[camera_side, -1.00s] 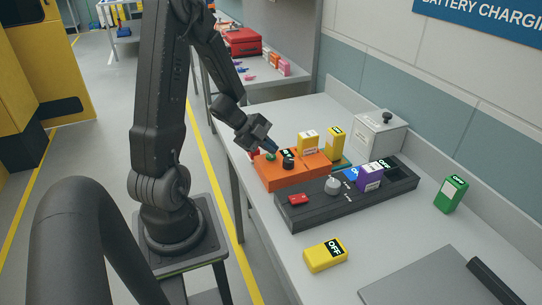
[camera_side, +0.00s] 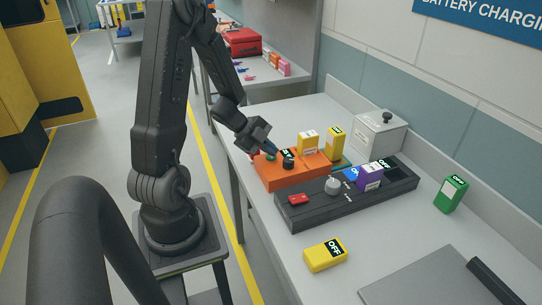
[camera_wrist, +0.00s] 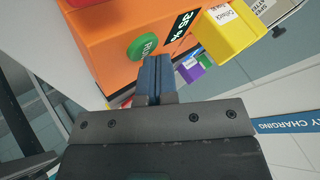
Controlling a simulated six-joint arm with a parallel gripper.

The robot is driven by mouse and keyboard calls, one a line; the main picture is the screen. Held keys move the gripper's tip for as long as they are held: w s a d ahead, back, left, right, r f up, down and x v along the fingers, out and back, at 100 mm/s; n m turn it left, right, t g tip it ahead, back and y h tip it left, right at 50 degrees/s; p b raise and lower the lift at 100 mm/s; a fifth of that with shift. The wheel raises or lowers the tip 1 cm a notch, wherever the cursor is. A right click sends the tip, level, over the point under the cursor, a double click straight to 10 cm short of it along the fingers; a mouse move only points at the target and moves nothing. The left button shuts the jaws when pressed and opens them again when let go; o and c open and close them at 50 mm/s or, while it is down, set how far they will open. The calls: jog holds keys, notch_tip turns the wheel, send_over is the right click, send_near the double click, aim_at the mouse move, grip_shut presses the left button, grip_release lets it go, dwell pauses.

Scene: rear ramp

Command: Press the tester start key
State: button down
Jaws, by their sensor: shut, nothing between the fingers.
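The orange tester (camera_side: 292,178) stands on the grey bench. A dark display (camera_wrist: 180,27) with pale characters is beside the key. My gripper (camera_side: 274,153) is shut and empty over the tester. In the wrist view its blue fingertips (camera_wrist: 155,60) are together, close to the green key. I cannot tell whether they touch it. A red button (camera_wrist: 84,3) is partly cut off at the top of the wrist view.
A dark tray unit (camera_side: 330,207) with a grey knob, red switch and blue and purple packs lies in front.

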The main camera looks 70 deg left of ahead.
aim_at(270, 157)
dwell(0.4)
jog(key=shift+r, duration=0.75)
jog(key=shift+r, duration=2.5)
